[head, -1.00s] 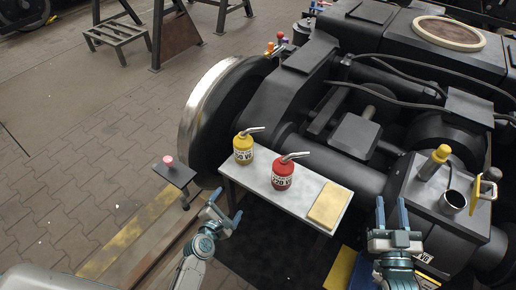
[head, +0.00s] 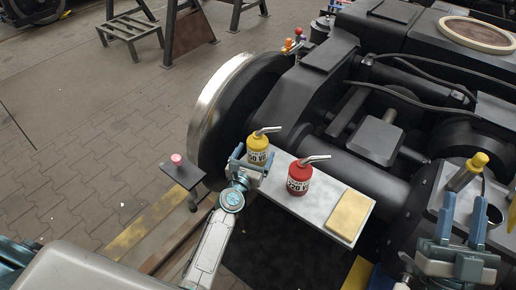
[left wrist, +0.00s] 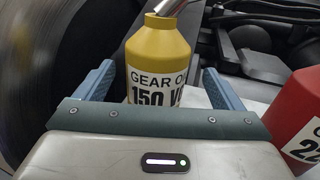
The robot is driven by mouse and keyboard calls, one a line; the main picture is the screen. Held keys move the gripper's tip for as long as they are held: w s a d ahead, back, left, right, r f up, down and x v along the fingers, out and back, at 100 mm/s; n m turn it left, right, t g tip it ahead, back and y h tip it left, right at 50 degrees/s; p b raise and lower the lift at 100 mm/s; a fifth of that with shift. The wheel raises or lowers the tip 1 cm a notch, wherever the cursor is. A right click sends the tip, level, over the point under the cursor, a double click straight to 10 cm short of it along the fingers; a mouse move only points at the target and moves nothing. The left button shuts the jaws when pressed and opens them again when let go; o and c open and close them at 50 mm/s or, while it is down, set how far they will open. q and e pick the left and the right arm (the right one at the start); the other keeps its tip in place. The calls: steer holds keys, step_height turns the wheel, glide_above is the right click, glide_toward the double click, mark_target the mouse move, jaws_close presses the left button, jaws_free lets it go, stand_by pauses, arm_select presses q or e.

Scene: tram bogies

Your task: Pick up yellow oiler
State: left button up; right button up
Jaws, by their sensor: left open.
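The yellow oiler (head: 258,152), with a metal spout, stands upright at the left end of a small light-topped table (head: 330,212). Its label reads "GEAR O…" and "150 V…" in the left wrist view (left wrist: 157,60). My left gripper (head: 249,164) is open in front of it. In the left wrist view its two blue fingers (left wrist: 157,85) stand on either side of the oiler's body, with gaps showing. The oiler's base is hidden behind my gripper. My right gripper (head: 461,215) has its blue fingers apart and empty, near the right edge.
A red oiler (head: 299,178) stands just right of the yellow one. A tan pad (head: 346,215) lies at the table's right end. The black bogie with its wheel (head: 219,120) rises behind. A small stand with a pink knob (head: 176,159) is at left.

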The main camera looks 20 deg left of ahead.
arm_select(q)
steer(key=w, duration=0.3)
steer(key=shift+w+a+f, duration=0.1)
steer(key=shift+w+f, duration=0.1)
steer(key=shift+w, duration=0.3)
steer(key=shift+r, duration=0.1)
steer(key=c, duration=1.4)
steer(key=shift+o, duration=0.2)
arm_select(e)
steer(key=shift+s+r+n+t+y, duration=0.15)
steer(key=shift+s+r+t, duration=0.15)
steer(key=shift+r, duration=0.2)
steer(key=shift+s+r+n+t+y, duration=0.2)
steer(key=shift+r+t, duration=0.1)
steer(key=shift+r, duration=0.15)
steer(key=shift+w, duration=0.1)
